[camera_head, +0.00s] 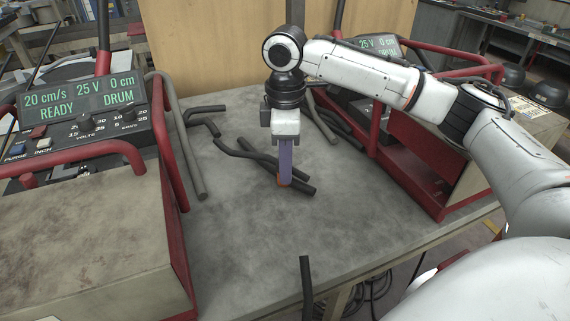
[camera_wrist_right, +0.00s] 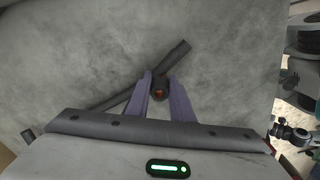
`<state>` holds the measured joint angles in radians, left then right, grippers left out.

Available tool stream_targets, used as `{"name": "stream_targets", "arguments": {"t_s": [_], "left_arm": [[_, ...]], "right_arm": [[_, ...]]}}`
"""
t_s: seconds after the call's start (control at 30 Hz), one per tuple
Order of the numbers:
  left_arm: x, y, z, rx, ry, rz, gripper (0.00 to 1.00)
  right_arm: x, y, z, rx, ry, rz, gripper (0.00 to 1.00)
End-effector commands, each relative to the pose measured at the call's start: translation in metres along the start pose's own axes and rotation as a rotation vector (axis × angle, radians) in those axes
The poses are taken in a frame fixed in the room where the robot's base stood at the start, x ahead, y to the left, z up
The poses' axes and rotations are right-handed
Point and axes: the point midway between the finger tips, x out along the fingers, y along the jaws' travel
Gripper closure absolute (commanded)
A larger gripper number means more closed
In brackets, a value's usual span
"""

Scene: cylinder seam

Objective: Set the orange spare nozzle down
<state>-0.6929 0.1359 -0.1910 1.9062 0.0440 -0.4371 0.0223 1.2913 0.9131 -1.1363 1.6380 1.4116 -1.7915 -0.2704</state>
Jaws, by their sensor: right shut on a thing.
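My right gripper (camera_head: 285,178) points straight down over the grey table (camera_head: 250,240), its purple fingers shut on the orange spare nozzle (camera_head: 283,184). In the right wrist view, the nozzle (camera_wrist_right: 158,93) is a dark round end with an orange centre between the two fingers (camera_wrist_right: 159,82). A dark bent torch (camera_head: 262,160) lies on the table close by the fingertips. I cannot tell whether the nozzle touches the torch or the table. My left gripper is out of view.
A red-framed welding unit (camera_head: 85,200) reading READY stands at the left, and another (camera_head: 430,165) at the right. More dark torches (camera_head: 205,118) lie at the back. A wooden panel (camera_head: 215,45) closes the rear. The table's front middle is mostly bare.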

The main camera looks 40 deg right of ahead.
Motion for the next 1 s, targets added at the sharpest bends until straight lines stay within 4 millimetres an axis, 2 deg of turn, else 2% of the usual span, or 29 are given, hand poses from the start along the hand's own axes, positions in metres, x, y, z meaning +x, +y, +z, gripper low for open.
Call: {"name": "stream_targets", "arguments": {"t_s": [0.4, 0.43, 0.5, 0.53, 0.83, 1.0], "left_arm": [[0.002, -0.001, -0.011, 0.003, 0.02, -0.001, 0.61], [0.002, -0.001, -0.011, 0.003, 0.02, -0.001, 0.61], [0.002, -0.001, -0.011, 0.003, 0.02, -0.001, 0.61], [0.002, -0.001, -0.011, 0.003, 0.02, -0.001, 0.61], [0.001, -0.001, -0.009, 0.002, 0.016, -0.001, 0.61], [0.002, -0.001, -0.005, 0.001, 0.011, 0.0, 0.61]], "right_arm": [[0.007, 0.0, 0.0, -0.001, 0.001, -0.001, 1.0], [0.006, 0.0, 0.0, -0.001, 0.001, 0.0, 0.75], [0.006, 0.0, 0.0, -0.001, 0.001, 0.0, 0.63], [0.006, 0.0, 0.0, -0.001, 0.001, 0.0, 0.61], [0.004, 0.0, -0.001, -0.001, 0.001, 0.001, 0.61], [-0.013, 0.0, -0.001, -0.001, 0.004, 0.002, 0.61]]}}
